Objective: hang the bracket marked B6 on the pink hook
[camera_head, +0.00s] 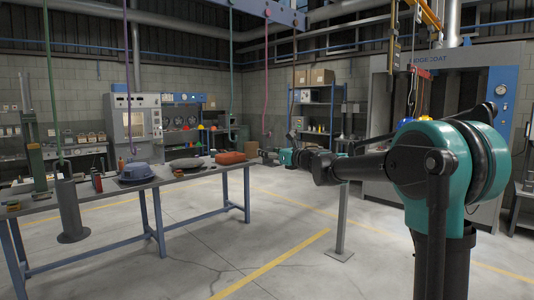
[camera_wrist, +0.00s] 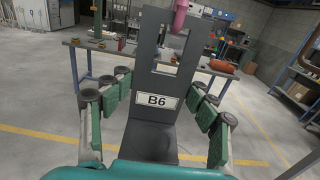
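The grey bracket marked B6 (camera_wrist: 152,128) stands upright in the wrist view, with a rectangular opening above its white label. My gripper (camera_wrist: 165,108) has its green fingers on both sides of the bracket and holds it clear of the floor. A pink piece (camera_wrist: 180,16), apparently the pink hook, overlaps the bracket's top bar and ends near the opening. I cannot tell whether they touch. In the head view the pink line (camera_head: 267,80) hangs just left of my gripper (camera_head: 284,156). The bracket is not clear there.
A blue-legged table (camera_head: 150,186) with a blue hood (camera_head: 136,170), a grey piece and a red-orange piece (camera_head: 231,157) stands at left. A green line with a grey cylinder (camera_head: 70,212) hangs before it. A post (camera_head: 342,215) stands below my arm. The centre floor is open.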

